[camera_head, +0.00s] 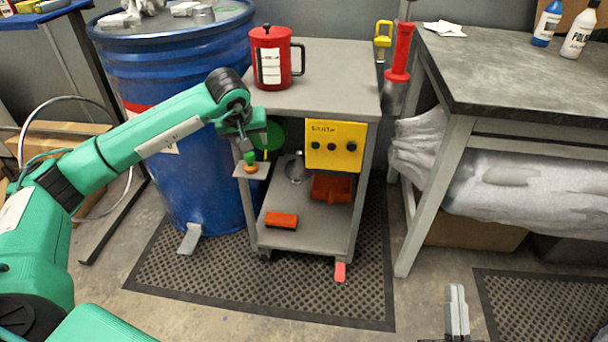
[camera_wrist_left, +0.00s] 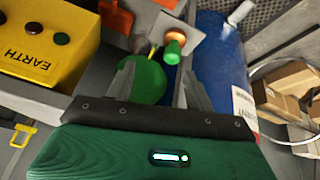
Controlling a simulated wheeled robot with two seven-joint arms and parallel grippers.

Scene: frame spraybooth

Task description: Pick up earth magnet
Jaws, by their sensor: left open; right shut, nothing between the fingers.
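A small green knob on an orange base (camera_head: 250,161), likely the earth magnet, sits on a small plate on the left side of the cart. It also shows in the left wrist view (camera_wrist_left: 174,45), beyond the fingertips, with a yellow cable beside it. My left gripper (camera_wrist_left: 158,78) is open and empty, close to the magnet and apart from it. In the head view it is above the plate, partly hidden by its own wrist. A green disc (camera_wrist_left: 146,80) shows behind the fingers. My right gripper (camera_head: 457,308) is shut and empty at the lower right.
The grey cart (camera_head: 335,85) carries a red can (camera_head: 271,58) and a yellow box marked EARTH (camera_head: 336,145). Orange items lie on its lower shelf. A blue drum (camera_head: 180,75) stands left of the cart, a workbench (camera_head: 510,70) right. Floor in front is clear.

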